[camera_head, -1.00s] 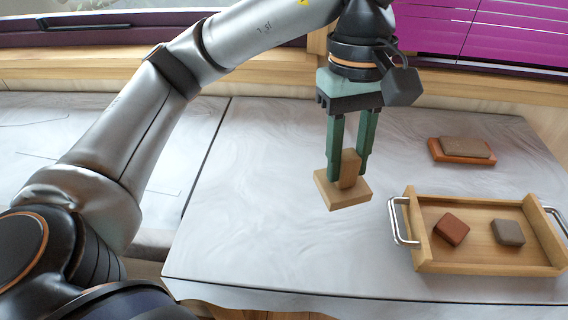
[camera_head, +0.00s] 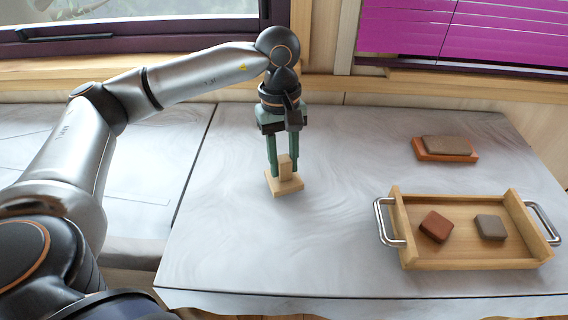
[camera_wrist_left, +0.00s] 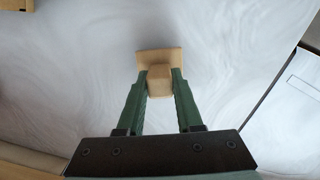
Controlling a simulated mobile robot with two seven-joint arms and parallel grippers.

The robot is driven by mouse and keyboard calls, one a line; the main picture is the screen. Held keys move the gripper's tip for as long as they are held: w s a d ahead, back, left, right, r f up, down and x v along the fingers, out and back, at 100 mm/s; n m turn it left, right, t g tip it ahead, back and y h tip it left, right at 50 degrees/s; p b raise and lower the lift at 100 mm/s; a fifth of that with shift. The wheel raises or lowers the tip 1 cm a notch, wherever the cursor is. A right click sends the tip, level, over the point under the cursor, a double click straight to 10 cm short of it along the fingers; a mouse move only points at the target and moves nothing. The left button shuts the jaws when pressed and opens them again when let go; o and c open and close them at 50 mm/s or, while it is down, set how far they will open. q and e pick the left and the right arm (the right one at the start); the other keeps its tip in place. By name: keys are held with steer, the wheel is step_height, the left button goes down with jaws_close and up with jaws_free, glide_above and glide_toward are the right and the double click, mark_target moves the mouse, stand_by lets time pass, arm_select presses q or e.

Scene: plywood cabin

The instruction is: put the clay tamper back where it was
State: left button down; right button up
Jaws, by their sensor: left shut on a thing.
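The clay tamper (camera_head: 285,186) is a light wooden block with a square base and an upright handle. It is upright at the left-middle of the marbled table, its base at or close to the table top; I cannot tell whether it touches. My left gripper (camera_head: 272,168) points down from above and is shut on the tamper's handle. In the left wrist view the tamper (camera_wrist_left: 158,62) shows its handle between the two green fingers (camera_wrist_left: 160,85), with the base beyond. My right gripper is not in view.
A wooden tray (camera_head: 470,262) with metal handles stands at the right, holding a red-brown block (camera_head: 436,226) and a grey-brown block (camera_head: 491,227). Behind it, a grey-brown block (camera_head: 447,145) lies on an orange slab (camera_head: 428,155). The table between tamper and tray is clear.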

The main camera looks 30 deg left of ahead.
arm_select(q)
steer(key=shift+f, duration=0.7)
steer(key=shift+f, duration=0.25)
steer(key=c, duration=0.6)
jaws_free()
steer(key=shift+r, duration=0.1)
steer(key=shift+o, duration=0.2)
steer(key=shift+r, duration=0.15)
steer(key=r, duration=0.8)
steer(key=a+r, duration=0.1)
steer(key=r, duration=0.3)
steer(key=shift+w, duration=0.4)
